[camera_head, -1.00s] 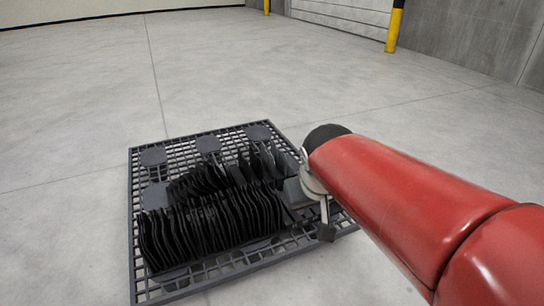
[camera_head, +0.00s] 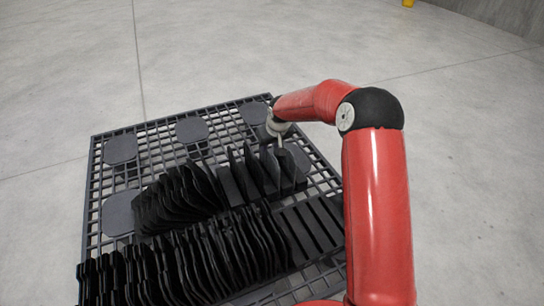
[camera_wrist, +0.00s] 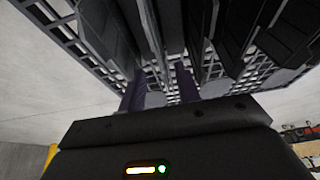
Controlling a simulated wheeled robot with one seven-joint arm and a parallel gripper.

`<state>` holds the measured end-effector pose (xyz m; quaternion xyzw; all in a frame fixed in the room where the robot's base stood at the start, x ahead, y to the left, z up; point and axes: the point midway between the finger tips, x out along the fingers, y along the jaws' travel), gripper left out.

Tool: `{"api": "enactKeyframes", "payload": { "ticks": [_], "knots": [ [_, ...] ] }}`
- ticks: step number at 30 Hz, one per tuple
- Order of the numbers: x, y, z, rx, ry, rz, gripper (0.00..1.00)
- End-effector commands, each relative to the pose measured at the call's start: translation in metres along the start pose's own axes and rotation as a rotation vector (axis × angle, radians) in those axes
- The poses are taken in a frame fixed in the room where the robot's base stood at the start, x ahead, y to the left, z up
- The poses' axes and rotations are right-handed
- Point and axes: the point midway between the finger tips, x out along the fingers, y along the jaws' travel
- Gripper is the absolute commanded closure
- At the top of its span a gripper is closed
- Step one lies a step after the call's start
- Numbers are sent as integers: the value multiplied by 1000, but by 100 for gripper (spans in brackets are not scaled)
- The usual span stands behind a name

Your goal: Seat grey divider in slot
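Many dark dividers stand in two rows on a grid pallet (camera_head: 108,140): a tight front row (camera_head: 180,265) and a back row (camera_head: 185,195), with a few more widely spaced dividers (camera_head: 250,172) at its right. I cannot tell the grey divider apart by colour in the head view. Bare slots (camera_head: 312,225) show at the right of the front row. My gripper is at the pallet's back right, by the spaced dividers; its fingers are unclear there. In the wrist view my gripper (camera_wrist: 160,82) has its two fingers apart, with a pale-edged divider (camera_wrist: 152,30) just beyond the gap.
Round grey pads (camera_head: 120,149) lie on the pallet's back and left. My red arm bends down along the pallet's right side and hides part of it. The concrete floor (camera_head: 250,50) around the pallet is clear. A yellow post (camera_head: 408,3) stands far behind.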

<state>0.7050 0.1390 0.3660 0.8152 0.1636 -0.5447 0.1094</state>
Motion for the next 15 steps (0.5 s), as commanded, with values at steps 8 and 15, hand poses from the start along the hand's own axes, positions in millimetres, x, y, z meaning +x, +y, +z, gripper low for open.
{"api": "enactKeyframes", "payload": {
  "ticks": [8,15],
  "knots": [
    [32,0,1,0,-1,-2,67],
    [68,0,2,-1,-3,-2,67]
  ]
}}
